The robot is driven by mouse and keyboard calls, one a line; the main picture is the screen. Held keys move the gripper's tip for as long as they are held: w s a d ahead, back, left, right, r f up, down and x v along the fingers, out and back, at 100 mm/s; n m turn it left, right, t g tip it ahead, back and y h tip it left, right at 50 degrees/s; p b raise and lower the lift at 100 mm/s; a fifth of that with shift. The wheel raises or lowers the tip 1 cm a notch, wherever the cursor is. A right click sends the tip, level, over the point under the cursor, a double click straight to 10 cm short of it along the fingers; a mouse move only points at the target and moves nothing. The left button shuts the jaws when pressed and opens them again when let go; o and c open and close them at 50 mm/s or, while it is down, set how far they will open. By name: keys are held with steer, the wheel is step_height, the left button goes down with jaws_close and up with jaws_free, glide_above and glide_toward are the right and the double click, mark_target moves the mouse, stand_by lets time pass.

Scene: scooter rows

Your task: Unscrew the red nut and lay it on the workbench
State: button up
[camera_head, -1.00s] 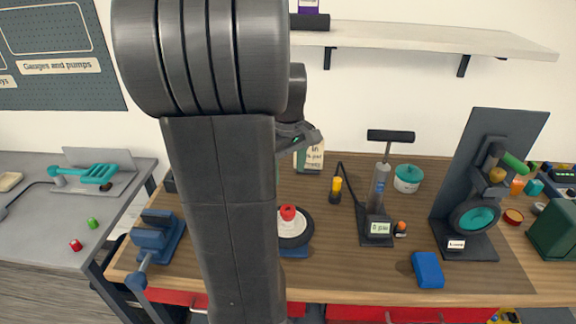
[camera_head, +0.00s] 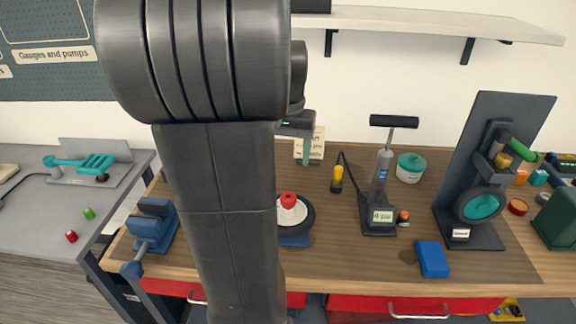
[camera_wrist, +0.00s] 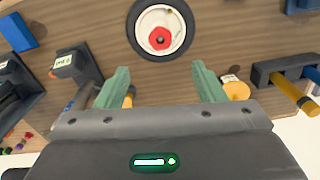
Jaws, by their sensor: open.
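The red nut (camera_head: 288,201) sits at the centre of a small white-rimmed wheel with a black tyre (camera_head: 306,222) on the workbench (camera_head: 345,262). In the wrist view the red nut (camera_wrist: 160,38) shows whole in the wheel's hub, above the gap between my fingers. My gripper (camera_wrist: 162,84) is open and empty, its two green fingers spread apart and clear of the wheel. In the head view my arm hides the wheel's left part and most of my gripper; one green finger shows behind the nut, pointing down.
A blue vise (camera_head: 152,228) stands left of the wheel. A yellow-handled tool (camera_head: 337,180), a floor pump (camera_head: 382,185) and a blue block (camera_head: 432,259) are to the right. A dark stand (camera_head: 505,120) is farther right. Bare wood lies in front of the pump.

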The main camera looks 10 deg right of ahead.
mark_target(289, 199)
step_height(289, 199, down, 14)
steer(key=shift+r+p, duration=0.2)
steer(key=shift+p, duration=0.15)
steer(key=c, duration=1.1)
steer(key=shift+o, duration=0.2)
steer(key=n, duration=0.5)
steer(key=shift+n, duration=0.4)
steer(key=n, duration=1)
steer(key=shift+n, duration=0.3)
steer(key=n, duration=0.5)
steer(key=shift+f+p, duration=0.1)
steer(key=shift+p, duration=0.2)
steer(key=shift+s, duration=0.1)
